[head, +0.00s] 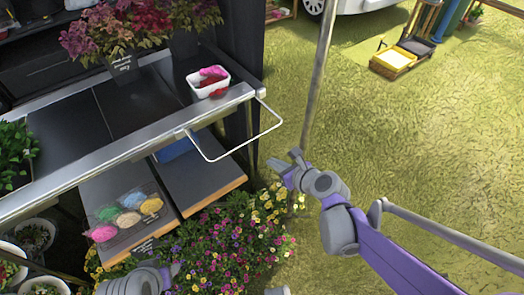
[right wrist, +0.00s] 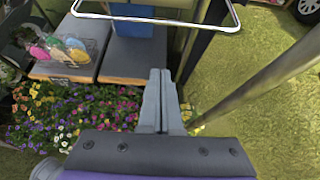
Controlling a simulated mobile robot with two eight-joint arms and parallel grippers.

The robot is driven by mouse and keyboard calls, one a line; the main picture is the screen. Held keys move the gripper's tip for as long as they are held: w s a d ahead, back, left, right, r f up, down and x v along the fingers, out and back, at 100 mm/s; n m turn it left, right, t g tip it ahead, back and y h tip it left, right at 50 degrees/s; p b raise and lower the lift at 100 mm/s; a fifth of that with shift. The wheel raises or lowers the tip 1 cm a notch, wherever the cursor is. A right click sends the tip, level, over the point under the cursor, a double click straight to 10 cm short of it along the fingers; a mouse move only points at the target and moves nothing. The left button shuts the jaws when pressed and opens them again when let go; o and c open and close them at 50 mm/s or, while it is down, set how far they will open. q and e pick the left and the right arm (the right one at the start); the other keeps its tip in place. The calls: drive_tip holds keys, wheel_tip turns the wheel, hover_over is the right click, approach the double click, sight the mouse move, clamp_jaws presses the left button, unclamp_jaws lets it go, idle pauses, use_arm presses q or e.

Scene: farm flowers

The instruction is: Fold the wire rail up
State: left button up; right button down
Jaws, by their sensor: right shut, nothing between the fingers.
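The wire rail (head: 245,142) is a thin white wire loop. It sticks out roughly level from the metal front edge of the stall counter (head: 130,150). Its front bar also crosses the top of the right wrist view (right wrist: 205,27). My right gripper (head: 283,164) is shut and empty. It is out in front of the rail and apart from it, to the right and lower in the head view. Its closed fingers (right wrist: 160,75) point toward the rail in the wrist view. Part of my left arm shows at the bottom left of the head view; its fingers are not clear.
A metal post (head: 318,75) stands to the right of the rail. A white tub (head: 208,83) sits on the counter near the rail. A lower shelf (head: 200,180) and flowers (head: 235,235) are below. Open grass (head: 430,140) lies to the right.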

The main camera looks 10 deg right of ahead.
drive_tip(key=b+x, duration=0.2)
drive_tip(key=x, duration=0.8)
drive_tip(key=r, duration=0.4)
drive_tip(key=shift+w+a+p, duration=0.15)
drive_tip(key=shift+w+p, duration=0.05)
drive_tip(key=shift+p, duration=0.15)
drive_tip(key=shift+r, duration=0.1)
